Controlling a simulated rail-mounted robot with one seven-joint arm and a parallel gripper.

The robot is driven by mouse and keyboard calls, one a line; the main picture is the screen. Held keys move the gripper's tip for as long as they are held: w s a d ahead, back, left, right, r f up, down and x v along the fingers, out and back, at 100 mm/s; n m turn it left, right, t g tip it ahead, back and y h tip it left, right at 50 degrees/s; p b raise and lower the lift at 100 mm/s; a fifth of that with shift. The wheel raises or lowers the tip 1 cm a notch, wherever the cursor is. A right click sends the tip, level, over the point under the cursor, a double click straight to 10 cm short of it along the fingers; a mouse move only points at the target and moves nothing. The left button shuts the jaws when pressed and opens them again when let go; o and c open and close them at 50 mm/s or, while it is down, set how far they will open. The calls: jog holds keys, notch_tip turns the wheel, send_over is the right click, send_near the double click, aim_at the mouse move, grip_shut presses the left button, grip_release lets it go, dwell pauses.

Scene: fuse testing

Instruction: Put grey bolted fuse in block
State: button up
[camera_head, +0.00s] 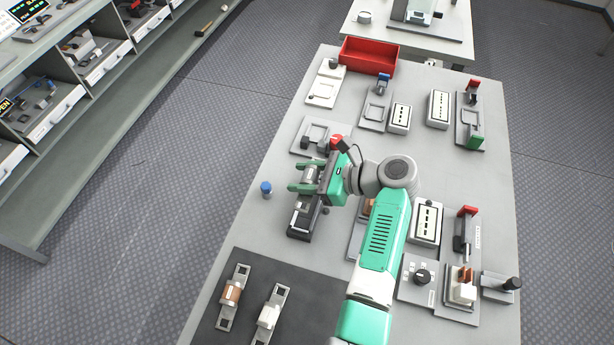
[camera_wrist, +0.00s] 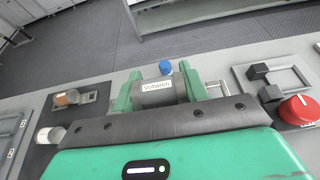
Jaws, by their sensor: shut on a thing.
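The grey bolted fuse (camera_head: 311,175) is held between the green fingers of my gripper (camera_head: 306,178), above the left part of the table. In the wrist view the fuse (camera_wrist: 158,91) lies crosswise with a white label on its body, and a metal tab shows at its right. The gripper (camera_wrist: 160,90) is shut on it, one finger at each end. A grey block-like fixture with black posts and a red knob (camera_head: 315,137) lies just beyond the gripper. It also shows at the right of the wrist view (camera_wrist: 292,103). I cannot tell for sure which fixture is the fuse's block.
A dark mat (camera_head: 262,264) holds a brown fuse (camera_head: 231,292) and a white fuse (camera_head: 268,316). A dark device (camera_head: 303,219) stands close below the gripper. A blue knob-like piece (camera_head: 266,188) stands at left. A red bin (camera_head: 369,57) is at the far end.

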jog(key=shift+f+b, duration=3.6)
jog(key=shift+b, duration=1)
jog(key=shift+r, duration=0.1)
jog(key=shift+f, duration=0.7)
jog(key=o, duration=1.2)
jog(key=shift+c, duration=0.2)
jog(key=p+v, duration=0.2)
jog(key=v, duration=0.5)
jog(key=shift+d+r, duration=0.1)
jog(key=shift+r, duration=0.05)
jog(key=shift+s+d, duration=0.1)
jog(key=shift+d, duration=0.15)
